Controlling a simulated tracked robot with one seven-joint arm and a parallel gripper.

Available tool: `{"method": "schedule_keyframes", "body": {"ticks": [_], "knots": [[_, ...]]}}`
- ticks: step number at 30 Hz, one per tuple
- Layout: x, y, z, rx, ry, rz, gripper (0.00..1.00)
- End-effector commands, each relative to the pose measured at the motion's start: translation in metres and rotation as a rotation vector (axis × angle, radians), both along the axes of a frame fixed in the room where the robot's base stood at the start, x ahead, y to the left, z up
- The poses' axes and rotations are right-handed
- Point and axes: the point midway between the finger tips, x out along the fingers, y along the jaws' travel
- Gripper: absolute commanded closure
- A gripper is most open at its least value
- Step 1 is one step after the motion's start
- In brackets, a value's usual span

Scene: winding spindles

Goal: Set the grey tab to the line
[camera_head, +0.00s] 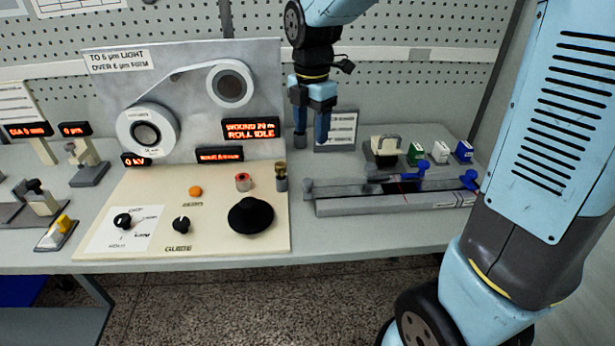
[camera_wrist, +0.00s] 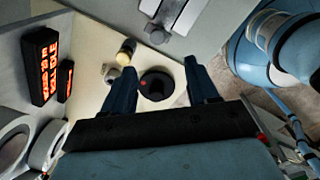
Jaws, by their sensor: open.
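My gripper (camera_head: 312,128) hangs fingers down, open and empty, in front of the grey back panel, near the right end of the cream control board. In the wrist view my gripper (camera_wrist: 161,80) shows two separated dark fingers, with the black knob (camera_wrist: 157,87) seen between them. A long grey slide rail (camera_head: 390,206) lies on the bench right of the board. I cannot single out a grey tab with certainty. My gripper is apart from the rail, up and to its left.
The cream board (camera_head: 160,215) carries a large black knob (camera_head: 251,217), a red button (camera_head: 243,182) and small dials. A brass-topped post (camera_head: 281,178) stands at its right edge. Several small stamp-like blocks stand behind the rail. Bare bench shows in front of the rail.

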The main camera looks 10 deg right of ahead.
Motion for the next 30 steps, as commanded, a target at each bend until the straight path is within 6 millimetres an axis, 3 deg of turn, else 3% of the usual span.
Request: {"method": "schedule_keyframes", "body": {"ticks": [11, 24, 30], "knots": [[0.005, 0.009, -0.029, -0.005, 0.024, 0.104, 0.41], [0.005, 0.009, -0.106, -0.005, 0.024, 0.102, 0.41], [0.005, 0.009, -0.132, -0.005, 0.021, 0.102, 0.41]]}}
